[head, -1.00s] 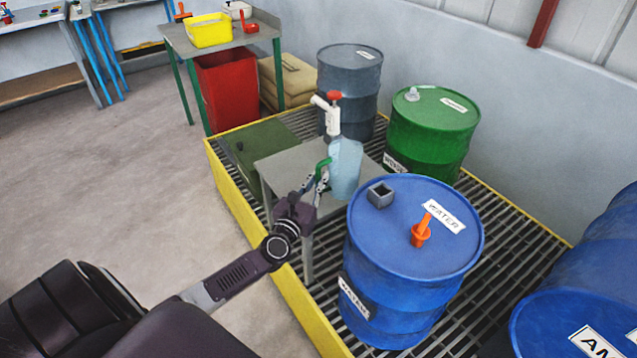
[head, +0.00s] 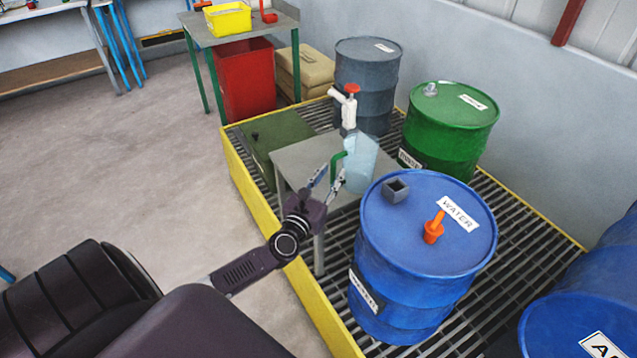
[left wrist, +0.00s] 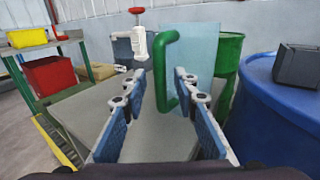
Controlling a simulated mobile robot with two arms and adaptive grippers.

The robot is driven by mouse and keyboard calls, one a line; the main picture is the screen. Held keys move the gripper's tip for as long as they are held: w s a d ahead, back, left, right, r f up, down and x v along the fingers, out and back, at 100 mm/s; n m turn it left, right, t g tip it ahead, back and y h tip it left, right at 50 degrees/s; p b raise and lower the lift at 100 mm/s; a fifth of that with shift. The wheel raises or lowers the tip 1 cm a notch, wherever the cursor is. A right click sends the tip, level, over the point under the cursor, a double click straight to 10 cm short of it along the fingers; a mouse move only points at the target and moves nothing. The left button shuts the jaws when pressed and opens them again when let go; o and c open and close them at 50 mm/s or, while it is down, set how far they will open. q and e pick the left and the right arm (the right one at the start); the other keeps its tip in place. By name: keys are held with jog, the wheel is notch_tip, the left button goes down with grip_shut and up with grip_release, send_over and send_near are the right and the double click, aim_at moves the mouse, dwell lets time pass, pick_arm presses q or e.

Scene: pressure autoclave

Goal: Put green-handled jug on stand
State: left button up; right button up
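The jug (head: 361,164) is translucent pale blue with a green handle (head: 337,168). It stands upright, apparently on the grey stand (head: 305,157), below a white tap with a red knob (head: 350,103). Its base is partly hidden. My left gripper (head: 329,178) is at the handle side of the jug. In the left wrist view, its two blue-padded fingers (left wrist: 160,88) are spread apart, with the green handle (left wrist: 160,70) showing between and just beyond the tips. The jug body (left wrist: 192,55) is behind the handle. My right gripper is not in view.
A blue water drum (head: 415,250) with an orange-handled item (head: 434,228) on top stands close right of the stand. A green drum (head: 448,130) and dark grey drum (head: 367,75) are behind. A yellow-edged grating (head: 255,195) lies below; open floor is at left.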

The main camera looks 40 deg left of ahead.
pick_arm(q)
jog(key=s+d, duration=0.2)
jog(key=s, duration=0.8)
dwell(0.3)
